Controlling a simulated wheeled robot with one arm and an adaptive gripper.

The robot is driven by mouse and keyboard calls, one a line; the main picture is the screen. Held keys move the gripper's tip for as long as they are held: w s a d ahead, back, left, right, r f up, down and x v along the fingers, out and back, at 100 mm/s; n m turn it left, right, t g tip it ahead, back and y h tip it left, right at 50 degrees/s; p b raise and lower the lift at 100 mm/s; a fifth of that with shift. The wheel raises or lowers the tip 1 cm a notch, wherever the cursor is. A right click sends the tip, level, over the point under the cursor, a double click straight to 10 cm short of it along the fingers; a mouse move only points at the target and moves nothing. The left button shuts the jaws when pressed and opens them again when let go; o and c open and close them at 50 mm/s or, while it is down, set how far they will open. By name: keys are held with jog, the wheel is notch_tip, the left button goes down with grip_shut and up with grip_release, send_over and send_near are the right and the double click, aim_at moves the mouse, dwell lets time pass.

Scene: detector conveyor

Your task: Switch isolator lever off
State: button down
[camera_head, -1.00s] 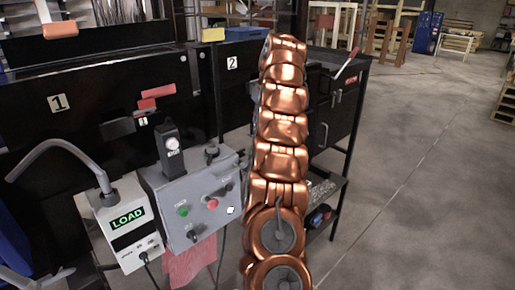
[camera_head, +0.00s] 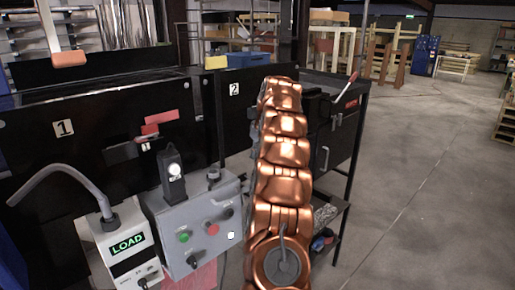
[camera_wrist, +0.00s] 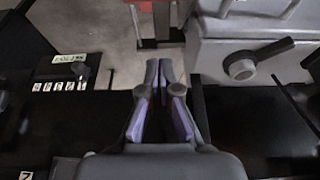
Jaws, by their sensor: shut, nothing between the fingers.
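A lever with a red grip (camera_head: 348,86) slants up to the right on the black cabinet at the right in the head view; I cannot tell for sure that it is the isolator. The wrist view shows a dark rotary lever (camera_wrist: 256,62) on a grey box at the upper right, its handle pointing right and slightly up. My gripper (camera_wrist: 160,66) is shut and empty, its fingertips together left of the grey box and apart from the rotary lever. In the head view my copper arm hides most of the area around my gripper.
A grey control box (camera_head: 196,228) with green and red buttons stands at the front left, beside a white LOAD unit (camera_head: 128,250). Black conveyor housings (camera_head: 95,125) run behind them. Open floor (camera_head: 420,190) lies to the right.

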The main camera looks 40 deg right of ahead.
notch_tip(320, 180, down, 7)
jog(key=s+p, duration=0.1)
jog(key=p, duration=0.1)
jog(key=shift+s+p, duration=0.3)
jog(key=shift+s, duration=0.05)
dwell(0.4)
jog(key=shift+a+f, duration=0.1)
jog(key=shift+f, duration=0.1)
